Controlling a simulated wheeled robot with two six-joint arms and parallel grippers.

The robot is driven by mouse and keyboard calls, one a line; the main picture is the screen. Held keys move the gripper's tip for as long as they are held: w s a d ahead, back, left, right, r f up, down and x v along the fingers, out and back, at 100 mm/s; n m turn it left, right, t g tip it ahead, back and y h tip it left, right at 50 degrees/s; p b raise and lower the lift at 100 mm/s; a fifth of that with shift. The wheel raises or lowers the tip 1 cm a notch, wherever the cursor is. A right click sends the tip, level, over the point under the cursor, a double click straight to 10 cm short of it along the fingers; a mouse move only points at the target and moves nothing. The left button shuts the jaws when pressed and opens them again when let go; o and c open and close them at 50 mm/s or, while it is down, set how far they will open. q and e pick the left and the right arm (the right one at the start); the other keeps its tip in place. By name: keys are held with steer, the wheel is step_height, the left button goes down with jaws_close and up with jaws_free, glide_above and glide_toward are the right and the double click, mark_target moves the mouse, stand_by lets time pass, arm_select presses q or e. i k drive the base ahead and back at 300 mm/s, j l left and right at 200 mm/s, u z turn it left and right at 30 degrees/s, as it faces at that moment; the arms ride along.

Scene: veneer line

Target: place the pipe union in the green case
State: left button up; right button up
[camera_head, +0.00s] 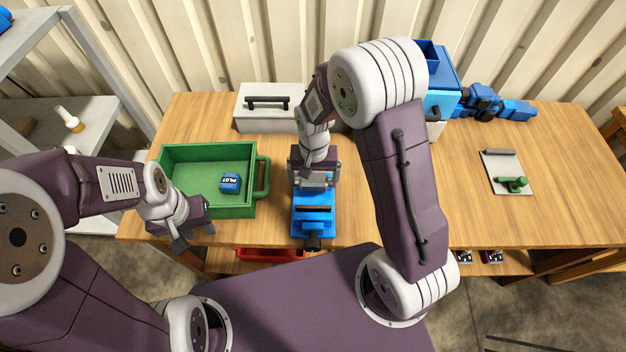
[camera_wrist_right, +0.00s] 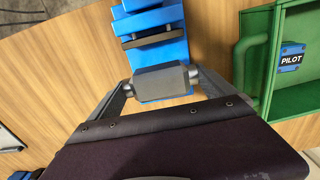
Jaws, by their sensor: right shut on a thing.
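The pipe union is a dark grey block with a stub at each side (camera_wrist_right: 160,82); it also shows in the head view (camera_head: 316,180). My right gripper (camera_wrist_right: 160,88) is shut on it, one finger at each end, by the blue vise (camera_wrist_right: 152,28). I cannot tell whether the union touches the vise. The green case (camera_head: 262,160) is open, just left of the vise, and a blue box marked PILOT (camera_head: 230,182) lies inside it.
A grey-white toolbox (camera_head: 265,118) with a black handle stands behind the case and vise. A blue cabinet (camera_head: 440,85) and blue parts (camera_head: 490,103) are at the back right. A pale plate with a green item (camera_head: 510,184) lies right. The wooden table's right half is mostly clear.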

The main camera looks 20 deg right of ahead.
mark_target(190, 189)
steer(key=k+j, duration=0.15)
steer(key=k, duration=0.15)
steer(key=k+j, duration=0.2)
steer(key=k, duration=0.15)
steer(key=i+j, duration=0.35)
steer(key=j, duration=0.15)
steer(key=i+j, duration=0.35)
steer(key=j, duration=0.15)
steer(key=i+j, duration=0.3)
steer(key=j, duration=0.2)
